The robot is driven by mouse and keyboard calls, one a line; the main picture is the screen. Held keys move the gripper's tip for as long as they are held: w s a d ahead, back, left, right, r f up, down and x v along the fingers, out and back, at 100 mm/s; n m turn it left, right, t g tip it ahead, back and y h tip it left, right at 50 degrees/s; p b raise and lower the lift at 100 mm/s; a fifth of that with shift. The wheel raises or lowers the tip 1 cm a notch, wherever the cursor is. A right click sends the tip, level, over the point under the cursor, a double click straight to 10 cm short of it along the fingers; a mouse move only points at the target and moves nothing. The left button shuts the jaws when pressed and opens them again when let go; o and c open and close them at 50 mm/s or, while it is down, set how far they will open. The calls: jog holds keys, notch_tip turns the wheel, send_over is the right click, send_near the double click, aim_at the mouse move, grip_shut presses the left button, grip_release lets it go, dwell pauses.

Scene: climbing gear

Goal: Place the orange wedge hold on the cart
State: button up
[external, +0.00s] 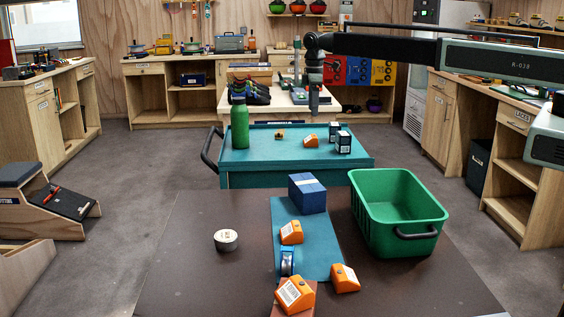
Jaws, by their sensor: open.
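The cart (255,158) has a teal top and a dark handle at its left, and stands beyond the brown table. An orange wedge hold (310,141) with a pale label sits on the cart top, right of its middle. My gripper (314,111) points down over the cart's far side, above that wedge in the picture and apart from it. It is open and looks empty; its fingers are small here. More orange wedges are on the near table: one on the blue mat (291,233), one at the mat's right edge (345,278), and one on a reddish-brown block (295,294).
The cart also bears a green bottle (239,124), a small orange-and-black item (280,136) and dark boxes (343,142). The near table holds a blue box (307,194), a green bin (398,212), a tape roll (226,240) and a blue-and-white item (287,262). The cart's front left is clear.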

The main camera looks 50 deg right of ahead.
jog(key=s+d+m, duration=0.1)
jog(key=s+m, duration=0.7)
jog(key=s, duration=2.5)
jog(key=shift+s+d+m, duration=0.2)
jog(key=shift+s+m, duration=0.1)
jog(key=shift+m, duration=0.1)
